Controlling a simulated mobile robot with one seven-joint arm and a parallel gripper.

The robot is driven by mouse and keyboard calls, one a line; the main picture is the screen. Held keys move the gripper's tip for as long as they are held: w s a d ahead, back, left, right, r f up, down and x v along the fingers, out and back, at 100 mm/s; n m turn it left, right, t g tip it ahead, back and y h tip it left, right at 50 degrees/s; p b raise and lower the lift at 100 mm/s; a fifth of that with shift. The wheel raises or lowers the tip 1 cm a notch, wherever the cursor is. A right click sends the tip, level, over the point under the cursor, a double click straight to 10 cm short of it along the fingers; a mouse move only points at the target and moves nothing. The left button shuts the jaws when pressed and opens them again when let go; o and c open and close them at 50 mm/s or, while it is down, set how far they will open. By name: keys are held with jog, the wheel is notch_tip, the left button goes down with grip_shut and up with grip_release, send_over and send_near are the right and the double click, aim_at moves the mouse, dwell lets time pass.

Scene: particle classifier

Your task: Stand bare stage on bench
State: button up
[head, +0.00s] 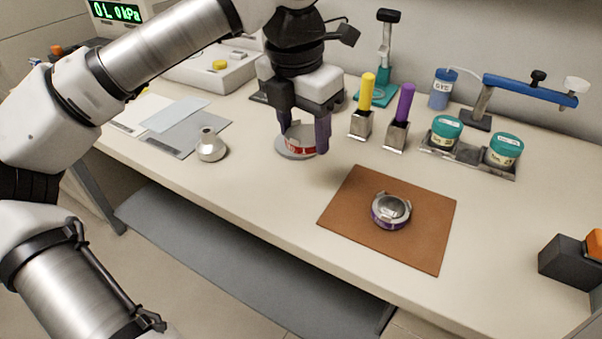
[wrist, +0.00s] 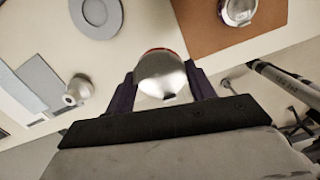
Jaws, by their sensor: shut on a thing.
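My gripper (head: 303,143) is shut on a silver stage (head: 298,146) with a red and white band marked "No 1". The head view shows the stage between the dark purple fingers, above the back middle of the bench (head: 270,195). In the wrist view, its rounded silver side (wrist: 162,72) sits between the fingertips and a red edge shows at its top. Its far side is hidden, and I cannot tell its exact height above the bench. Another silver stage (head: 391,211) with a purple band rests on the brown mat (head: 345,215).
A grey ring-shaped disc (wrist: 97,14) lies on the bench near my gripper. A silver cone-shaped piece (head: 211,147) stands to the left. Yellow (head: 367,92) and purple (head: 403,105) handled tools and teal-lidded jars (head: 446,132) stand to the right. The bench front between cone and mat is clear.

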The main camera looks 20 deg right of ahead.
aim_at(305, 192)
notch_tip(305, 192, down, 10)
jog(key=shift+f+b, duration=0.15)
jog(key=shift+b, duration=0.2)
jog(key=shift+f, duration=0.1)
jog(key=shift+f, duration=0.15)
jog(key=o, duration=1.1)
jog(key=shift+c, duration=0.2)
jog(key=r, duration=0.4)
jog(key=a+r, duration=0.1)
jog(key=r, duration=0.3)
jog(key=r+p, duration=0.1)
jog(key=r, duration=0.3)
jog(key=shift+s+a+r, duration=0.2)
jog(key=shift+s, duration=0.05)
